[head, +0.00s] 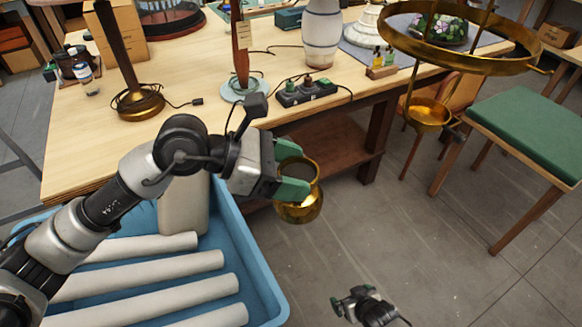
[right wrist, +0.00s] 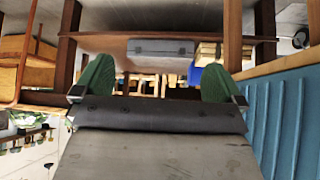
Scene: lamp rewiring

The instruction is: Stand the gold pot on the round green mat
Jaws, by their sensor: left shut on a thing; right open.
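The gold pot (head: 302,208) is a small round shiny vessel with a wide rim, in the head view. My left gripper (head: 296,178) is shut on its rim side and holds it in the air beyond the table's front edge, above the floor. The pot looks roughly upright. I see no clear round green mat; a pale blue-green disc (head: 229,94) lies under a wooden stem on the table, and I cannot tell whether it is a mat or a base. My right gripper (head: 350,301) is low at the bottom of the head view, open and empty; its green fingers show in the right wrist view (right wrist: 157,80).
The wooden table (head: 75,135) carries a brass-based lamp (head: 138,104), a socket strip (head: 306,93) and a white vase (head: 322,35). A blue bin (head: 262,265) with white rolls stands below my left arm. A brass ring fixture (head: 455,66) and a green-cushioned stool (head: 530,120) stand right. Floor between is clear.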

